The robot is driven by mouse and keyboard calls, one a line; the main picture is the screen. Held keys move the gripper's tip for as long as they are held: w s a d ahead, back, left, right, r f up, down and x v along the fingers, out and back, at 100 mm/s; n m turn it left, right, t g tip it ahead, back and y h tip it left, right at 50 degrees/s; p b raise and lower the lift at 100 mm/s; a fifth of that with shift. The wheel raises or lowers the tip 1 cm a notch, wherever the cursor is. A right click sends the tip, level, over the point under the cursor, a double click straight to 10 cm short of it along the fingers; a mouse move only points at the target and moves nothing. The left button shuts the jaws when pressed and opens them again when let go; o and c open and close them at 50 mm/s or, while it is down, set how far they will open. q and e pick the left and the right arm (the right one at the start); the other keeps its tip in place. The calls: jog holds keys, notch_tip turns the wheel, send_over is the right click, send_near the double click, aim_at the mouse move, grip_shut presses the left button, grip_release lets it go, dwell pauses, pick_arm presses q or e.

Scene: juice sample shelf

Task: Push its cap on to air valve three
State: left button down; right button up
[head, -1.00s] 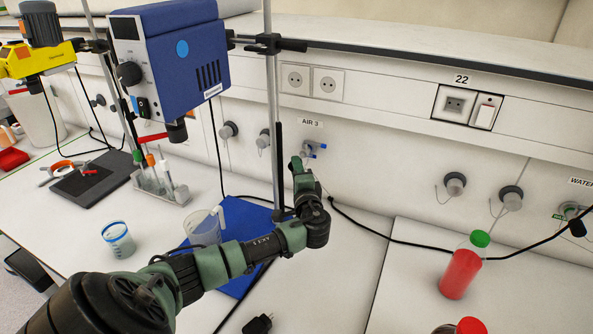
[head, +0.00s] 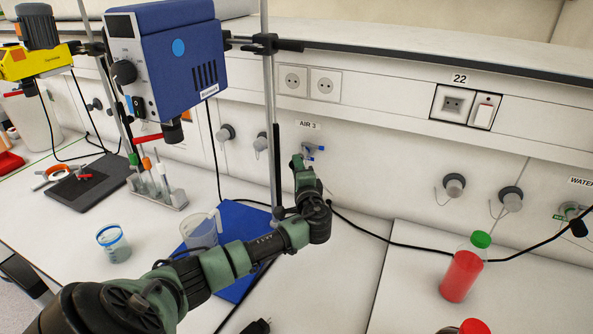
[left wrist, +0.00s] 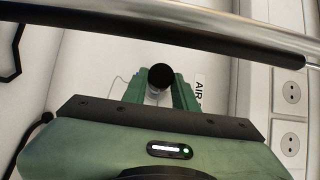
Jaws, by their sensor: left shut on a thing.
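Air valve three (head: 316,150) is on the wall panel under the "AIR 3" label (head: 308,125), with blue parts showing. My left gripper (head: 297,160) is just left of and in front of the valve in the head view, covering part of it. In the left wrist view, the two green fingers (left wrist: 159,90) are shut on a small piece with a dark round end (left wrist: 160,76), which looks like the cap. The "AIR" label (left wrist: 199,95) shows right beside the fingers. Whether the cap touches the valve cannot be told. My right gripper is not in view.
A steel stand rod (head: 268,100) rises close to the left of my gripper and also crosses the left wrist view (left wrist: 220,22). The blue stirrer (head: 170,55) hangs at upper left. A beaker (head: 200,230) stands below. A red bottle (head: 462,270) stands at right.

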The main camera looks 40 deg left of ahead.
pick_arm(q)
jog(key=shift+w+a+b, duration=0.2)
jog(key=shift+w+b, duration=0.45)
dwell(0.6)
jog(key=c, duration=1)
grip_release()
jog(key=shift+c, duration=0.2)
